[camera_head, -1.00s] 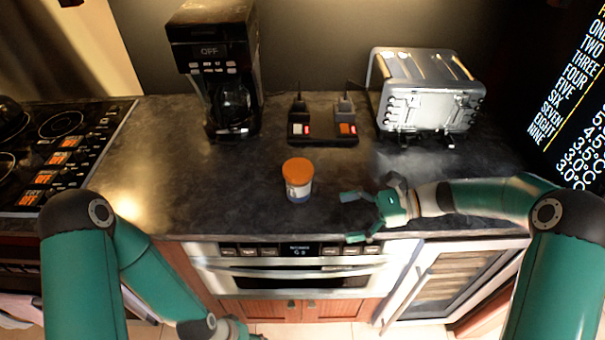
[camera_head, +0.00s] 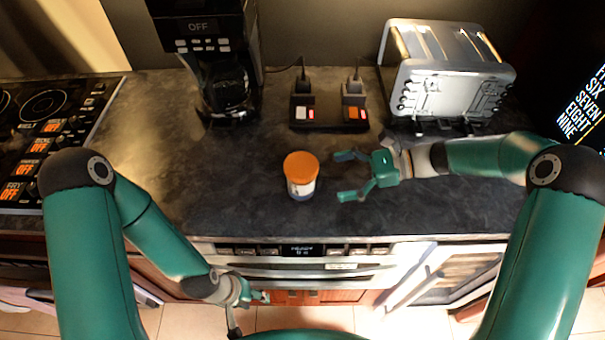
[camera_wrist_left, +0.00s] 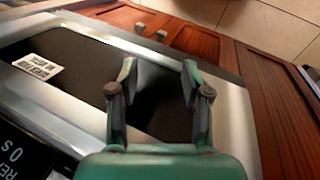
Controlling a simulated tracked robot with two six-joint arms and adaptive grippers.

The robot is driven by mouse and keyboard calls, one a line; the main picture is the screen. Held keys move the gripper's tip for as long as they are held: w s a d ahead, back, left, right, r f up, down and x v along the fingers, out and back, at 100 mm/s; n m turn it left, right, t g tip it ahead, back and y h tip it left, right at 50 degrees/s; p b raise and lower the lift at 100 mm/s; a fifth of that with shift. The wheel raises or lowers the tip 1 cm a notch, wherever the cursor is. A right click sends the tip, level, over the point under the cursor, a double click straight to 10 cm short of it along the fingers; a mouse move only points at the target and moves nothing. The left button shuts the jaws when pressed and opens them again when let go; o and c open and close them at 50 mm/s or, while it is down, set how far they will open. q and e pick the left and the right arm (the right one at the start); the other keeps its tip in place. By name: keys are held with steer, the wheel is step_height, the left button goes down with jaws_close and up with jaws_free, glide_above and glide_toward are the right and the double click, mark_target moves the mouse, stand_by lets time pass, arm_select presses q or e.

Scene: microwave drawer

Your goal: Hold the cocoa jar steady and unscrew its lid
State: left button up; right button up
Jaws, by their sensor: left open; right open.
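The cocoa jar (camera_head: 302,188) stands upright on the dark counter in the head view, with its orange lid (camera_head: 301,167) on top. My right gripper (camera_head: 346,176) is open just to the right of the jar, its fingers pointing left toward it, with a gap between. My left gripper (camera_head: 250,307) is low in front of the counter edge, below and left of the jar. In the left wrist view my left gripper (camera_wrist_left: 160,75) is open and empty, in front of the microwave drawer's front. The jar is not in the left wrist view.
A coffee maker (camera_head: 215,70) stands behind left of the jar. A small dark stand with plugs (camera_head: 328,115) is behind it, and a silver toaster (camera_head: 445,75) at the back right. A stovetop (camera_head: 45,125) is at the left. The microwave drawer (camera_head: 305,268) is below the counter edge.

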mark_target(307, 183)
steer(key=b+x, duration=0.2)
steer(key=x, duration=0.6)
steer(key=c, duration=1.9)
